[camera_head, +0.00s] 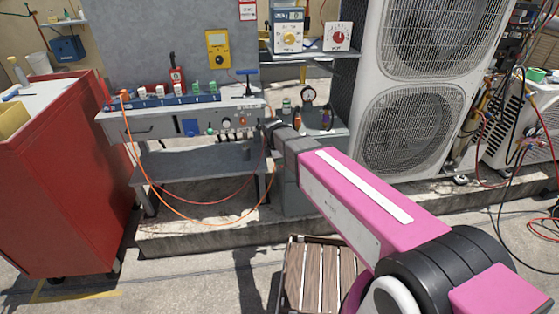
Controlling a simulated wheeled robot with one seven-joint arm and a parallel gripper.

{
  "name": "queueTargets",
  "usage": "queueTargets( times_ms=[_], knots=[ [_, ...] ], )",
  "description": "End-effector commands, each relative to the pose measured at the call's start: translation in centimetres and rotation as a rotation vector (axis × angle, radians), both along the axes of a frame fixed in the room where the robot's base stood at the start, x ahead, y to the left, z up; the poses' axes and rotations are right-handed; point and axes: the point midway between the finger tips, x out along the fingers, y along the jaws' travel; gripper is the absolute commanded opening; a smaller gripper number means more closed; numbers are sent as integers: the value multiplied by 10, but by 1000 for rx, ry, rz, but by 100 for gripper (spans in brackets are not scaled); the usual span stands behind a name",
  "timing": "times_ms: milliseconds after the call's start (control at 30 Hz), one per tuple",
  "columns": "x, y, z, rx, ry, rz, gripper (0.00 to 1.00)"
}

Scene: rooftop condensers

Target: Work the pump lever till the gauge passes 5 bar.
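A small round gauge (308,94) with a white face and dark rim stands on the grey cabinet right of the bench. Its needle and numbers are too small to read. My gripper (270,127) is at the bench's right front corner, below and right of the blue handle. Its fingers are small and dark, and I cannot tell whether they are apart or hold anything.
A red cabinet (50,180) stands at left. Large condenser units (405,120) stand behind my arm at right. An orange hose (150,185) loops below the bench. A wooden pallet (310,280) lies on the floor in front. Bottles (287,106) stand near the gauge.

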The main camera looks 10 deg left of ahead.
Motion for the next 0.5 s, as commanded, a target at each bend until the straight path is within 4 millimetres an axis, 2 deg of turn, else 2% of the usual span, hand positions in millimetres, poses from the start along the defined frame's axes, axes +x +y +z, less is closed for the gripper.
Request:
queueTargets(
  times_ms=[167,500],
  knots=[
    [-8,0,15,1,-1,-2,0],
    [-27,4,70,1,-2,-5,0]
  ],
)
